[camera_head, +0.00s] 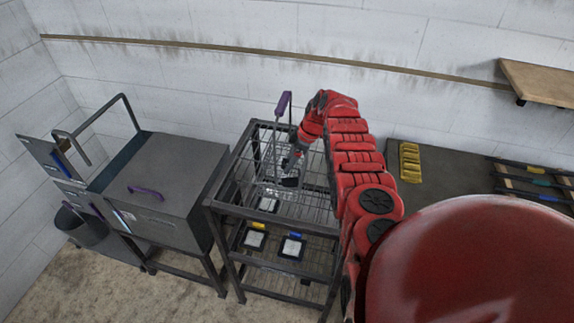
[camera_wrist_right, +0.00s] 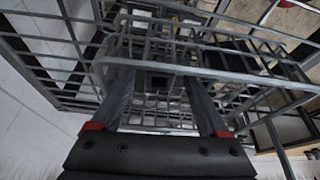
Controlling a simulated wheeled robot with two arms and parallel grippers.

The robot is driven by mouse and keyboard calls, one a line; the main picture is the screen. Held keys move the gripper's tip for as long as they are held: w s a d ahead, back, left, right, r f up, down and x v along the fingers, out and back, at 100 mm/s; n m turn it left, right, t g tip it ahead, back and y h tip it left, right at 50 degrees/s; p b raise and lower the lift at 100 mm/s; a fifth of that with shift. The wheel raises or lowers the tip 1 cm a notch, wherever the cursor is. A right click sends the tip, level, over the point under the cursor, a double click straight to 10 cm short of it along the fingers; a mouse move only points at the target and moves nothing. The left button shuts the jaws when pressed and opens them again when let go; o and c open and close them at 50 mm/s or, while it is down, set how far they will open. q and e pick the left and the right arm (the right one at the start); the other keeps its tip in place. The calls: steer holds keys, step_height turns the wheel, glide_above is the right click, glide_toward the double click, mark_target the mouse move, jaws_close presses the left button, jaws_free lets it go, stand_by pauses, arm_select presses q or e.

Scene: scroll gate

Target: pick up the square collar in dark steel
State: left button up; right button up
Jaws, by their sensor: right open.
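My right gripper (camera_head: 288,164) reaches down into a wire basket (camera_head: 315,205) on the dark metal rack. In the right wrist view its two fingers (camera_wrist_right: 158,80) are spread apart, with nothing visibly clamped between them. A small dark square piece (camera_wrist_right: 160,82) shows beyond and between the fingertips, among the wires; it looks like the square collar, but it is small and partly hidden. In the head view a dark block (camera_head: 290,182) shows just below the fingertips; I cannot tell whether they touch. My left gripper is not in view.
Wire bars (camera_wrist_right: 205,75) cross close around the fingers. A purple handle (camera_head: 283,104) rises at the basket's back. Trays with yellow (camera_head: 255,238) and blue (camera_head: 292,247) tags sit on the rack's lower levels. A grey cabinet (camera_head: 165,190) stands left, a dark table (camera_head: 440,180) right.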

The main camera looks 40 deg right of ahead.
jaws_close()
stand_by(0.4)
step_height(320, 180, up, 2)
steer(key=shift+d+r+p, duration=0.1)
steer(key=shift+p, duration=0.7)
steer(key=shift+w+r, duration=0.1)
steer(key=shift+r, duration=0.25)
step_height(320, 180, up, 3)
steer(key=shift+r+b, duration=0.1)
steer(key=shift+b, duration=1.1)
steer(key=s+d+b, duration=0.3)
steer(key=s+d, duration=0.9)
steer(key=shift+s+d+r, duration=0.35)
steer(key=shift+s+r, duration=0.05)
